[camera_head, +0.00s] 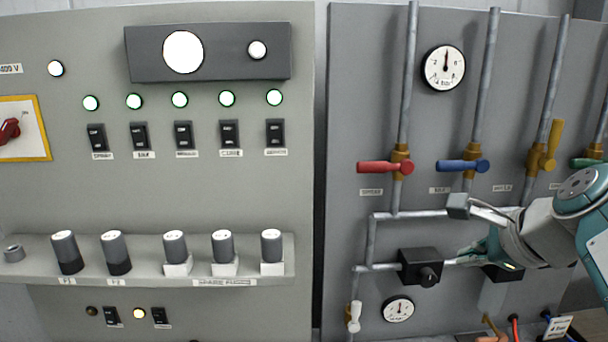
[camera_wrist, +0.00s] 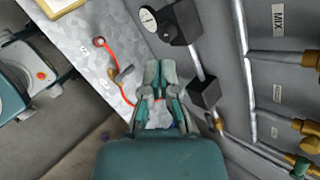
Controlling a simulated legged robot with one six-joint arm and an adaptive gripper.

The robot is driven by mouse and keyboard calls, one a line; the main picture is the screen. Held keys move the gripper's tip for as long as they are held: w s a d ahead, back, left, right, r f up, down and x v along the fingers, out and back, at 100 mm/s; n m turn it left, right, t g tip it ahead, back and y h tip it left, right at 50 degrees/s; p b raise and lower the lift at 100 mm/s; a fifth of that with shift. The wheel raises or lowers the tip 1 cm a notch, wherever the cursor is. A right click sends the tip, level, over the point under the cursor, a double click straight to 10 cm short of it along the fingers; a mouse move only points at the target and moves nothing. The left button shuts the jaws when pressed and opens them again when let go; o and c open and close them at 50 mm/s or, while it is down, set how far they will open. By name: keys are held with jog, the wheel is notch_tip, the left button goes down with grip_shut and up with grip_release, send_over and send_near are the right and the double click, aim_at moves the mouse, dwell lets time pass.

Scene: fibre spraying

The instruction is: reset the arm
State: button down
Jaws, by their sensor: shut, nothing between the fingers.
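My arm (camera_head: 545,230) reaches in from the right edge of the head view, in front of the pipe panel. My gripper (camera_head: 470,256) is at its left end, beside a black box with a knob (camera_head: 421,268) on the lower pipe. Whether it touches the box or pipe cannot be told. In the wrist view my gripper (camera_wrist: 159,70) points up the picture, its two teal fingers drawn together with nothing held. Part of the pipework behind the arm is hidden.
The pipe panel has a red-handled valve (camera_head: 385,167), a blue-handled valve (camera_head: 462,166), a yellow-handled valve (camera_head: 545,150) and a gauge (camera_head: 443,68). A switch cabinet (camera_head: 60,200) stands left. A metal surface with a red hose (camera_wrist: 117,60) lies left of the gripper in the wrist view.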

jog(key=s+a+f+n+g+h, duration=0.1)
jog(key=s+a+f+n, duration=0.3)
jog(key=s+f+n, duration=0.2)
jog(key=s+a+f+n+g+h, duration=0.1)
jog(key=s+a+f+n, duration=0.4)
jog(key=f+n, duration=0.5)
jog(key=s+n, duration=0.1)
jog(key=n, duration=0.4)
jog(key=shift+s+a+f+n+g+h, duration=0.2)
jog(key=shift+s+a+n+g+h, duration=0.1)
jog(key=shift+g, duration=0.1)
